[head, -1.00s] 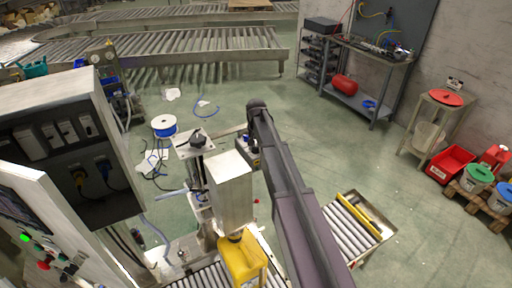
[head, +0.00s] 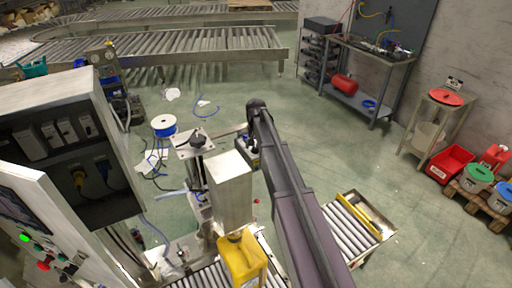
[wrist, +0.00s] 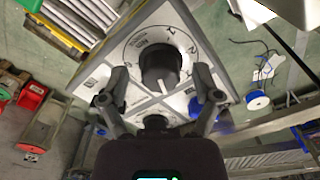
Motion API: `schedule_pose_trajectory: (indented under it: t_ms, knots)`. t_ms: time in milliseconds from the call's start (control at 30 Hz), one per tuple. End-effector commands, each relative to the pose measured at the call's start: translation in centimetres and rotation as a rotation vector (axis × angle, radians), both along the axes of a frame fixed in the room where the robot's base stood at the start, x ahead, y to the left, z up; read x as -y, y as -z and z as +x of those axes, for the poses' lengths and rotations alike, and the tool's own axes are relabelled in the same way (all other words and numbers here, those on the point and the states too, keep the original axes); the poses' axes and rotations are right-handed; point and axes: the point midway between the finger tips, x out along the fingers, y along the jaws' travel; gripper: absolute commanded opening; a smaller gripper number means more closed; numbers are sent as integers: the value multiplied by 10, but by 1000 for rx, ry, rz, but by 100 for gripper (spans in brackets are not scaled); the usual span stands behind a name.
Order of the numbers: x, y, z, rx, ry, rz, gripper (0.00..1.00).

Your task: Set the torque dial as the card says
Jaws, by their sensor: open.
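The torque dial is a black round knob (wrist: 160,66) on a pale square plate (wrist: 133,47) with a printed ring of numbers around it. In the head view the dial (head: 198,140) stands on top of its plate, left of my arm. My gripper (wrist: 161,80) is open in the wrist view, with one finger on each side of the knob. I cannot tell whether the fingers touch it. A second dark round part (wrist: 155,122) shows below the knob, partly hidden by my gripper. The knob's pointer setting is too small to read, and I cannot make out the card.
A tall grey box (head: 229,185) and a yellow container (head: 242,262) stand in front of the dial. An electrical cabinet (head: 65,100) is at the left. A blue cable reel (head: 164,126) and loose cables lie behind the dial. Open floor (head: 300,140) lies right of my arm.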

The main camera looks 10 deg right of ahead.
Motion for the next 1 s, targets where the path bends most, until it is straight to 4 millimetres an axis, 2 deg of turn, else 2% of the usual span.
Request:
schedule_pose_trajectory:
  t_ms: [367, 1000]
  knots:
    - [0, 0, 0, 0, -148, 0, 81]
    - [0, 0, 0, 0, -570, 0, 81]
